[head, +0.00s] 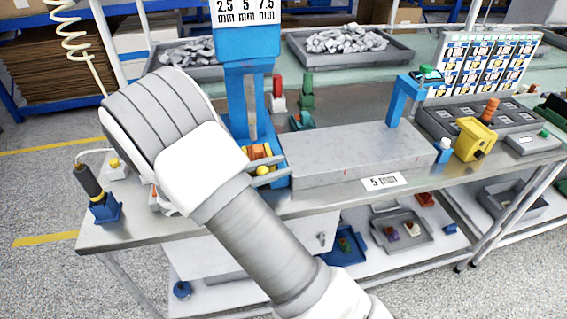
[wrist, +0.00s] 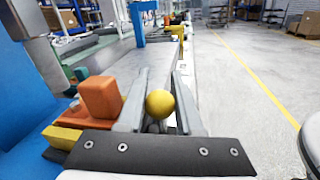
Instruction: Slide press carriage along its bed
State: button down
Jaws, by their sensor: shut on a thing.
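The press (head: 249,95) is a blue column standing on the bench, left of a long grey bed (head: 350,155). At its foot sits the carriage (head: 258,152), orange and yellow, at the left end of the bed. The carriage's yellow ball knob (head: 262,170) faces the front. In the wrist view the ball knob (wrist: 160,103) sits between the two grey fingers of my gripper (wrist: 161,75), which are shut on it. The orange block (wrist: 100,97) of the carriage is just left of the fingers. In the head view my arm hides most of the gripper.
A 5 mm label (head: 385,181) lies at the bed's front edge. A blue post (head: 402,98) stands at the bed's right end, with a yellow block (head: 473,138) beyond. A screwdriver-like tool in a blue holder (head: 104,208) is at the left. Floor in front is clear.

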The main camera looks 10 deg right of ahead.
jog(key=shift+a, duration=0.35)
jog(key=shift+a, duration=0.1)
jog(key=c, duration=0.9)
grip_release()
jog(key=shift+a, duration=0.15)
jog(key=shift+o, duration=0.2)
jog(key=s+a, duration=0.1)
jog(key=a, duration=0.7)
jog(key=s+a, duration=0.2)
jog(key=a, duration=0.7)
jog(key=shift+s+p, duration=0.25)
jog(key=shift+p, duration=0.15)
